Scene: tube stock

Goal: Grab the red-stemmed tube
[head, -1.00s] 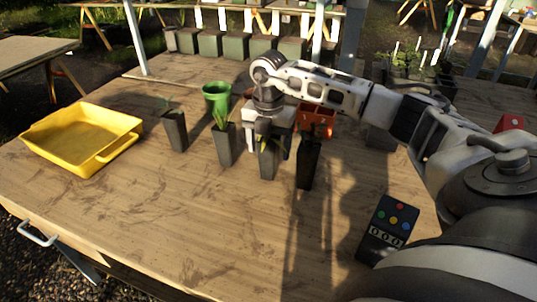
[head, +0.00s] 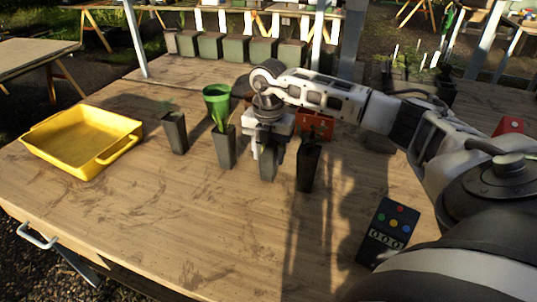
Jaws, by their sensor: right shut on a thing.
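Several dark square tubes with seedlings stand in a row on the wooden table. The leftmost tube (head: 175,134) and the second tube (head: 226,150) hold green shoots. The third tube (head: 267,166) is upright under my right gripper (head: 267,146), which is shut on its upper part; the wrist hides its plant. The rightmost tube (head: 308,170) is darker and stands just right of the gripper, with a small plant on top. Stem colours are too small to tell, so I cannot make out which stem is red. My left gripper is not in view.
A yellow tray (head: 62,165) lies at the left. A green pot (head: 217,95) stands behind the row, and an orange-red container (head: 318,123) is partly behind my gripper. A dark button box (head: 386,232) lies at the right front. The table front is clear.

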